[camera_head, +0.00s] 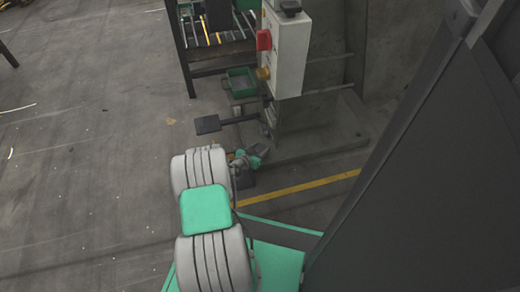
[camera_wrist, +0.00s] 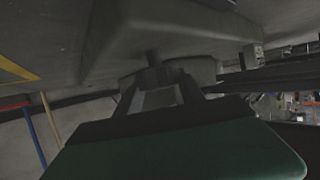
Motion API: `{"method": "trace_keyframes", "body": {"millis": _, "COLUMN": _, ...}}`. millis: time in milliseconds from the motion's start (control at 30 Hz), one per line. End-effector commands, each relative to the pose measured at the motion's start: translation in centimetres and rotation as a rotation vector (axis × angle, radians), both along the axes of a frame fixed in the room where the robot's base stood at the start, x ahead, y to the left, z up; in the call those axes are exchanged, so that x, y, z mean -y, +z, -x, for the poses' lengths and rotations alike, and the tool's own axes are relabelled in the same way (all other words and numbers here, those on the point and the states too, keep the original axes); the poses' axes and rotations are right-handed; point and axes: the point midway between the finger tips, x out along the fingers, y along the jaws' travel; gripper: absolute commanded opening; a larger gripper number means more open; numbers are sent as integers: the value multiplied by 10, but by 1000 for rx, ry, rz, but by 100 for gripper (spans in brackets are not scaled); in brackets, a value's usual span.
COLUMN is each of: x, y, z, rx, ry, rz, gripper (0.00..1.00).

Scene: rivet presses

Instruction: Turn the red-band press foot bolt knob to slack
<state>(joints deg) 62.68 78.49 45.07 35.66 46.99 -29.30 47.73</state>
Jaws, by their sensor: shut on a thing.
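The press (camera_head: 286,48) stands at upper centre in the head view, a pale box with a red switch on a grey base. No red band can be made out on it. My gripper (camera_wrist: 157,82) is low at the near corner of the press foot (camera_head: 310,138). In the wrist view its two dark fingers are shut on a small dark knob (camera_wrist: 153,58) under the grey casting. The fingers partly hide the knob, and its turn position cannot be read. In the head view my wrist hides the knob.
A pedal (camera_head: 207,124) sticks out left of the press foot, close above my arm. A green bin (camera_head: 241,82) and a dark table (camera_head: 219,52) stand behind. A yellow floor line (camera_head: 300,188) runs in front of the foot. The floor at left is mostly clear.

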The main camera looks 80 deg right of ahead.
Motion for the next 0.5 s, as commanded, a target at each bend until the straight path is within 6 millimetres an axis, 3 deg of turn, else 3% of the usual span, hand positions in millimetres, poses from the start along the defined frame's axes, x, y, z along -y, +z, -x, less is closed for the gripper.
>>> {"method": "trace_keyframes", "body": {"millis": 300, "x": 0, "y": 0, "z": 0, "rx": 0, "ry": 0, "rz": 0, "gripper": 5}}
{"method": "trace_keyframes", "body": {"millis": 500, "x": 0, "y": 0, "z": 1, "rx": 1, "ry": 9, "rz": -1, "gripper": 5}}
